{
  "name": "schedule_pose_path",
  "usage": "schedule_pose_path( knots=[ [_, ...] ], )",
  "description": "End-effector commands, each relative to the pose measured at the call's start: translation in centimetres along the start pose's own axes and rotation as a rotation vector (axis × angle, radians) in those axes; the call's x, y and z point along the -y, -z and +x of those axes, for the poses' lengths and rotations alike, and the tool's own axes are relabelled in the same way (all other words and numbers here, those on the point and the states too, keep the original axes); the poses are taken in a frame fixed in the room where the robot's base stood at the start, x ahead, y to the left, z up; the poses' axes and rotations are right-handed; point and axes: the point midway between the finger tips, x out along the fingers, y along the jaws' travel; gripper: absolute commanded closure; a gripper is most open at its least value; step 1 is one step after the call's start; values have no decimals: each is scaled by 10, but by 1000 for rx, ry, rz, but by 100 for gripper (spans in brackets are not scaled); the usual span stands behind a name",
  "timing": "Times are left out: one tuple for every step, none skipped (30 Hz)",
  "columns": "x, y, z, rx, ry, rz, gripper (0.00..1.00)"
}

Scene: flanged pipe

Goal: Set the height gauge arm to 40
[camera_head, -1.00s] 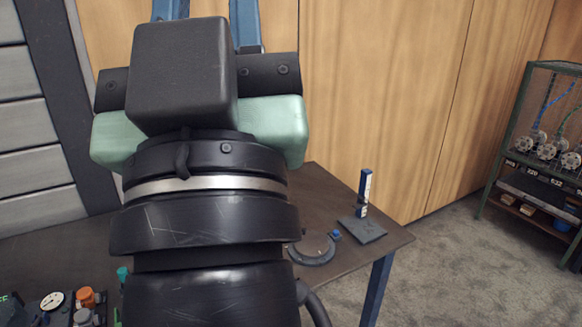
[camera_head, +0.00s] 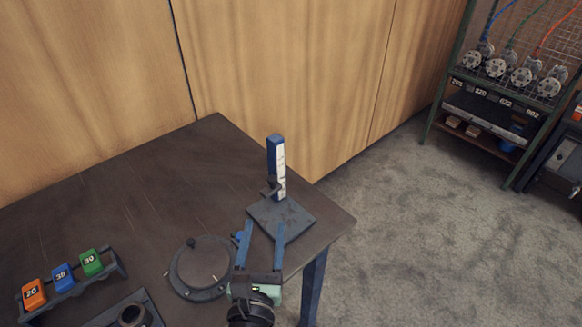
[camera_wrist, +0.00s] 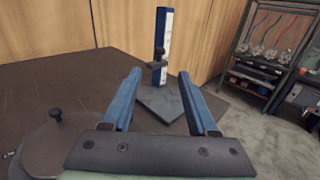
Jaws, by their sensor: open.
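The height gauge (camera_head: 277,170) stands upright near the table's right corner. It has a blue post with a white scale strip and a dark square base (camera_head: 295,222). Its small dark arm (camera_head: 268,190) sits low on the post, and the scale numbers are too small to read. In the wrist view the gauge post (camera_wrist: 163,40) rises beyond my fingers, with the arm's dark knob (camera_wrist: 156,55) on it. My gripper (camera_head: 264,228) is open and empty, its two blue fingers pointing at the gauge. The fingertips (camera_wrist: 160,72) are apart with the gauge base between and beyond them.
A round dark flanged plate (camera_head: 202,265) lies left of my gripper. A rack with orange, blue and green numbered blocks (camera_head: 62,280) is at the table's left. The table's back (camera_head: 150,190) is clear. A wire shelf (camera_head: 500,90) stands far right.

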Motion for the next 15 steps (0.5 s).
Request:
schedule_pose_path(
  knots=[
    [0, 2, 2, -3, -1, -14, 41],
    [0, 2, 4, -2, -1, -17, 41],
    [0, 1, 8, -1, 0, -17, 41],
    [0, 1, 11, -1, 0, -15, 41],
    [0, 0, 16, 0, 0, -14, 41],
    [0, 0, 22, 0, 0, -13, 41],
    [0, -1, 27, 1, 0, -12, 41],
    [0, -1, 32, 1, 1, -12, 41],
    [0, -1, 40, 1, 2, -11, 41],
    [1, 0, 46, 1, 3, -10, 41],
    [1, -1, 52, 1, 3, -9, 41],
    [1, -1, 60, 2, 2, -10, 41],
    [1, 0, 65, 1, 2, -10, 41],
    [1, 0, 71, 2, 2, -10, 41],
    [1, -1, 78, 2, 2, -9, 41]
  ],
)
